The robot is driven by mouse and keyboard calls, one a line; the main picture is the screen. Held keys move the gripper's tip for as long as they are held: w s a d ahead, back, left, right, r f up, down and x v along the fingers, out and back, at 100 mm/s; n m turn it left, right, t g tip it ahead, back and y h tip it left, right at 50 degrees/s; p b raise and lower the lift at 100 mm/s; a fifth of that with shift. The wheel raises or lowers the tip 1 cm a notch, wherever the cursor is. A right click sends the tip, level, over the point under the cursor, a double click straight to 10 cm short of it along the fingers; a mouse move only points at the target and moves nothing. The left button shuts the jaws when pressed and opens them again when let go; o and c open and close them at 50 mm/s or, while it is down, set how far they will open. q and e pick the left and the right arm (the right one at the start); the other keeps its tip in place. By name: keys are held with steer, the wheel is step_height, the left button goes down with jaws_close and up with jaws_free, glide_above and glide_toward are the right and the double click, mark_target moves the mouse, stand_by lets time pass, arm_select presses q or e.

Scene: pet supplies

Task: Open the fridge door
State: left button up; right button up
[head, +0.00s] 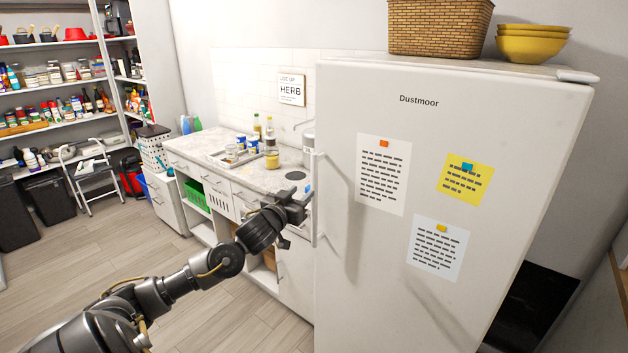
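The white fridge (390,255) stands at the right, with "Dustmoor" on its front. Its door looks closed. The pale vertical handle (319,200) runs along the door's left edge. My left arm reaches in from the lower left, and my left gripper (298,208) is just left of the handle, near its middle height. I cannot tell whether it touches the handle, and its finger gap is not clear. My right gripper is not in view.
A counter (262,178) with bottles and jars stands left of the fridge, behind my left arm. A wicker basket (440,27) and yellow bowls (532,45) sit on the fridge. A folding step stool (90,175) stands far left. The wooden floor (130,240) in front is clear.

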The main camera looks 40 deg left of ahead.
mark_target(313, 182)
arm_select(q)
steer(key=p+x, duration=0.2)
steer(key=x, duration=0.5)
steer(key=shift+w, duration=0.35)
steer(key=shift+w+a, duration=0.15)
steer(key=shift+w, duration=0.55)
jaws_close()
